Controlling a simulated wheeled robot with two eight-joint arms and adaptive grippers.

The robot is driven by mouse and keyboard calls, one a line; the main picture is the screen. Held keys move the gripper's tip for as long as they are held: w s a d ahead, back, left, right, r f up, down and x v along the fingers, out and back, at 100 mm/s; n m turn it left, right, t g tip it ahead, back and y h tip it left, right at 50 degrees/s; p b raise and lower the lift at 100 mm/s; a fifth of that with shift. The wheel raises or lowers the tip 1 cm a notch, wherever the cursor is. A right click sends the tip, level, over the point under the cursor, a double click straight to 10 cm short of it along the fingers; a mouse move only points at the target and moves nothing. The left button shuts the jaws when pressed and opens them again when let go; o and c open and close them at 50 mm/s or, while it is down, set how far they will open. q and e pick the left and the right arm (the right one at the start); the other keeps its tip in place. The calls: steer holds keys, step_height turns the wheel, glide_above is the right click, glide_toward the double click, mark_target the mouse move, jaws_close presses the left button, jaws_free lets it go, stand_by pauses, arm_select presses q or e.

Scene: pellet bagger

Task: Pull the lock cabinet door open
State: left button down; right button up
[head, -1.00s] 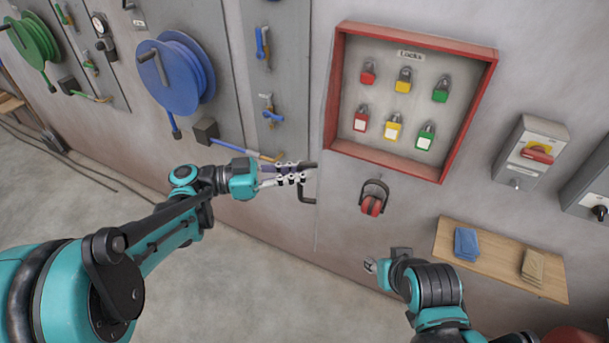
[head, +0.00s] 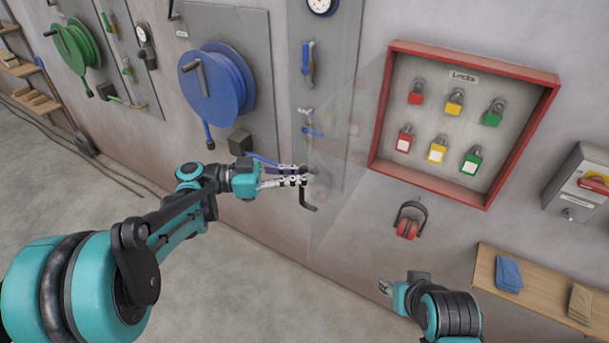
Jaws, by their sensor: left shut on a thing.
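The lock cabinet (head: 470,60) is a red-framed box on the wall with several red, yellow and green padlocks inside. Its clear door (head: 345,150) stands swung out from the cabinet's left side, so the front of the cabinet is uncovered. The dark door handle (head: 307,198) is at the door's free edge. My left gripper (head: 302,176) is shut on the handle, its pale fingers hiding part of it. My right gripper (head: 385,288) is low, below the red ear defenders and away from the door; its fingers are too small to read.
Red ear defenders (head: 409,220) hang below the cabinet. A wooden shelf (head: 541,283) with folded cloths is at lower right, close to my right arm. A switch box (head: 580,182) is at the right. Blue (head: 217,84) and green (head: 76,48) hose reels are at the left. The floor is open.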

arm_select(q)
steer(key=c, duration=1.9)
jaws_free()
steer(key=o, duration=0.3)
steer(key=shift+s+a, duration=0.15)
steer(key=shift+a, duration=0.15)
steer(key=a, duration=0.4)
steer(key=s+a, duration=0.1)
steer(key=a, duration=0.6)
steer(key=shift+s+a, duration=0.3)
